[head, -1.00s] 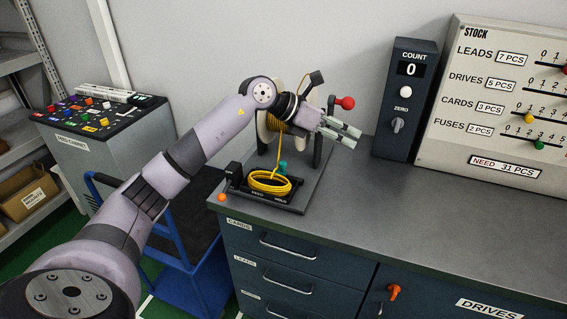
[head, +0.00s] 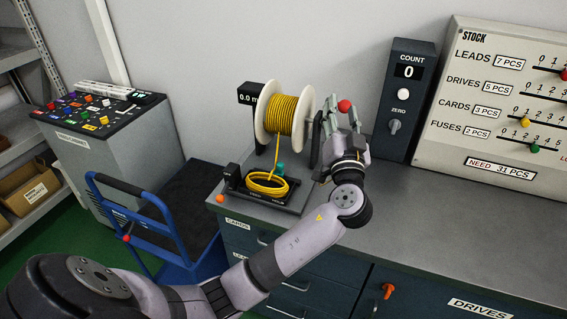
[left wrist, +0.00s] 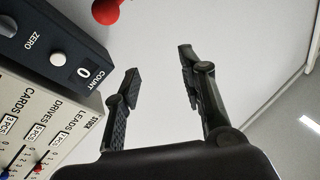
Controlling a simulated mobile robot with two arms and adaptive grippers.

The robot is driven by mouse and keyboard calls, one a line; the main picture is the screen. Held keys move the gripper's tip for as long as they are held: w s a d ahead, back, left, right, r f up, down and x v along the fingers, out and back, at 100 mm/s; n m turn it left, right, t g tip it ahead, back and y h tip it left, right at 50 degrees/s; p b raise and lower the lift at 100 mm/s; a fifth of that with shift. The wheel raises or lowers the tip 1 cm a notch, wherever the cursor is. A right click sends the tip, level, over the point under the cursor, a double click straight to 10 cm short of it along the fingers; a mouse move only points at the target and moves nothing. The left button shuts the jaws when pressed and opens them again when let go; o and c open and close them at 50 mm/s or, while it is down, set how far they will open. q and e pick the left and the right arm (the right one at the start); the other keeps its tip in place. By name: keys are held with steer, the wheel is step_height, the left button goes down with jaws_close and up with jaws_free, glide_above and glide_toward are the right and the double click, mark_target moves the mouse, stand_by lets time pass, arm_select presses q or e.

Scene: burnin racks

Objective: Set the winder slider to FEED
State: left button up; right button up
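The winder (head: 300,205) stands on the bench, with a white-flanged spool of yellow cable (head: 283,114) and a coil of yellow cable (head: 266,184) on its base. Small print on the base's front edge is too blurred to read, and I cannot make out the slider's position. A teal part (head: 280,169) sits behind the coil. The winder's red ball knob (head: 345,105) is close to my left gripper (head: 340,112), which has its fingers pointing up, right of the spool. In the left wrist view the left gripper (left wrist: 160,82) is open and empty; the red knob (left wrist: 106,10) is outside its fingers. My right gripper is out of view.
A count box (head: 404,100) reading 0 and a stock board (head: 505,110) stand right of the winder. A small display (head: 248,97) reads 0.0 m. An orange ball (head: 220,198) is at the bench corner. A blue cart (head: 150,225) stands left; the bench's middle is clear.

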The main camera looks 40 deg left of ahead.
arm_select(q)
steer(key=s+a+f+n+g+y, duration=0.1)
steer(key=s+f+n+g, duration=0.4)
steer(key=f+n+g, duration=0.15)
steer(key=n+g+h+p, duration=0.1)
steer(key=n+g, duration=0.2)
steer(key=g, duration=0.1)
glide_toward(281, 166)
steer(key=p+x, duration=0.4)
steer(key=x, duration=0.5)
steer(key=shift+w, duration=0.1)
steer(key=shift+c, duration=0.3)
jaws_close()
steer(key=shift+f, duration=0.1)
